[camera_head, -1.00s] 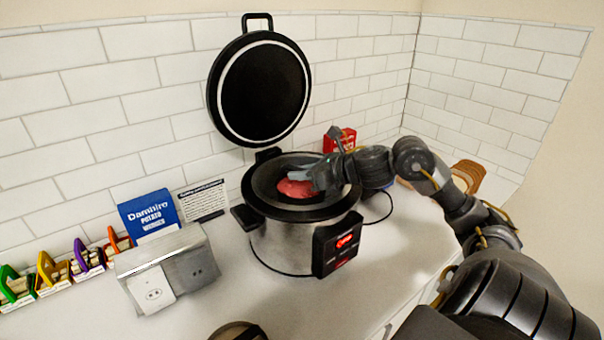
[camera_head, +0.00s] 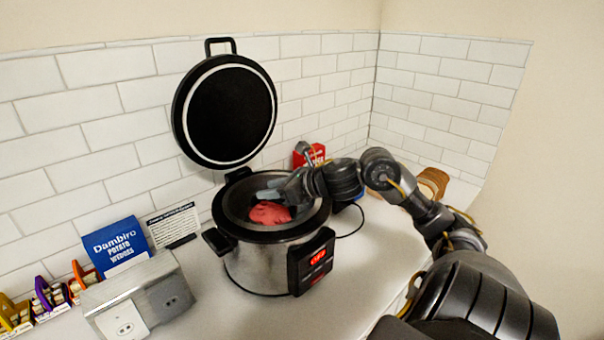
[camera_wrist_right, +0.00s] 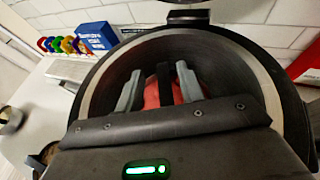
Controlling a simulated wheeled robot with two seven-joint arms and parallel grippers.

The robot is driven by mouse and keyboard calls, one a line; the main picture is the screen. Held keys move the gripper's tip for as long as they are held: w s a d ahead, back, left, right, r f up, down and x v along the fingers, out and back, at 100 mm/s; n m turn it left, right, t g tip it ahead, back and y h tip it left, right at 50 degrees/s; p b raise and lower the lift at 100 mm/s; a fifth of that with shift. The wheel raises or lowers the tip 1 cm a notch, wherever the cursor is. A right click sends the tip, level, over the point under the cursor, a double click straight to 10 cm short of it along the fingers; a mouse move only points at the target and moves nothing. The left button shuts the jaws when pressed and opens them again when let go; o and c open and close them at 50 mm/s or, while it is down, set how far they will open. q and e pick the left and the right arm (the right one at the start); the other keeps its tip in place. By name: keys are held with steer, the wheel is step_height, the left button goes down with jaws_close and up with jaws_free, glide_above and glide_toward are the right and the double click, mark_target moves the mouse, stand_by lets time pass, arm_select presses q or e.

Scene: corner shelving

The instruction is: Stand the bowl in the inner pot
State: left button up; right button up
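The red bowl (camera_head: 268,214) lies inside the open cooker's dark inner pot (camera_head: 236,202); its exact tilt is hard to tell. My right gripper (camera_head: 272,192) reaches over the pot's rim from the right, with its fingers just above the bowl. In the right wrist view the two grey fingers (camera_wrist_right: 160,88) stand apart, with the red bowl (camera_wrist_right: 151,93) showing between and beyond them. The pot's inner wall (camera_wrist_right: 228,66) surrounds them. Part of the bowl is hidden by the gripper. My left gripper is out of view.
The cooker's black lid (camera_head: 226,112) stands raised behind the pot. A red box (camera_head: 309,153) stands behind it, and brown bread-like slices (camera_head: 434,182) lie at the right. A blue potato wedges box (camera_head: 117,244) and a grey outlet box (camera_head: 140,297) stand at the left.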

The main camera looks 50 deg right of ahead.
steer(key=b+v, duration=0.4)
steer(key=v, duration=0.7)
steer(key=shift+s+d, duration=0.2)
steer(key=shift+s, duration=0.2)
